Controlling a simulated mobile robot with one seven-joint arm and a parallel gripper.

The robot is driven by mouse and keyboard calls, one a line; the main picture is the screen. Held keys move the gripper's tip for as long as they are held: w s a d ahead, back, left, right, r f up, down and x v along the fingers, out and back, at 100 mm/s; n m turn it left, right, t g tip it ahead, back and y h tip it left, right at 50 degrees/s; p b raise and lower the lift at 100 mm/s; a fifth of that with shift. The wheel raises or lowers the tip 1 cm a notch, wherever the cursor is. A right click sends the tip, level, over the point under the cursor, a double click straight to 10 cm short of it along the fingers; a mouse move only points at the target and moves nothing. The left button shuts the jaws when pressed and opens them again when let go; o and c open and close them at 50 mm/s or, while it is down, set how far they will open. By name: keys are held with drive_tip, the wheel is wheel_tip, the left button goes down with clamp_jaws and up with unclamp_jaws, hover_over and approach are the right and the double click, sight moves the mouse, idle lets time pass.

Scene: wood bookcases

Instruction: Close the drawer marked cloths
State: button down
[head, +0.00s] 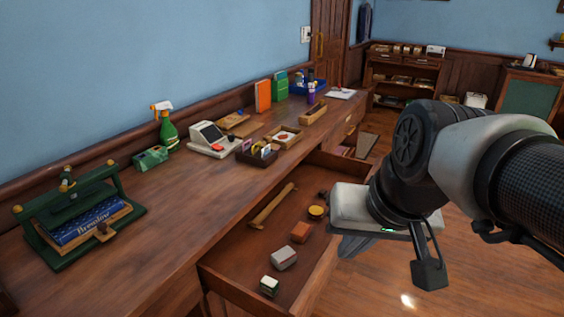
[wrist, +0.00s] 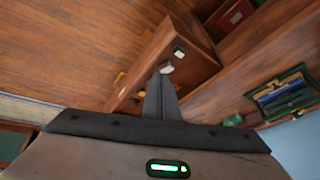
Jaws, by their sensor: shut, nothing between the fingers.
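A wooden drawer (head: 240,255) stands pulled out from the long counter in the head view. It holds a wooden roller, a brown block, a yellow-topped tin and small boxes. No marking on it can be read. The drawer also shows in the wrist view, with its front (wrist: 146,62) and a brass-coloured handle (wrist: 118,79).
The counter top (head: 150,205) carries a green book press (head: 75,220), a spray bottle (head: 166,126), a card terminal (head: 212,138) and small trays. Wood floor (head: 460,270) lies open to the right. Shelves (head: 402,75) stand at the back.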

drive_tip(key=w+d+f+m+g+y, duration=0.3)
drive_tip(key=w+d+f+m, duration=0.15)
drive_tip(key=f, duration=0.25)
drive_tip(key=w+d+f+m+g+y, duration=0.25)
drive_tip(key=d+f+m, duration=0.2)
drive_tip(key=f, duration=0.25)
drive_tip(key=m+t+y, duration=0.8)
drive_tip(key=m+t, duration=0.3)
drive_tip(key=m, duration=0.3)
approach(322, 279)
drive_tip(key=x, duration=0.6)
drive_tip(key=shift+w+f, duration=0.3)
drive_tip(key=shift+w, duration=0.05)
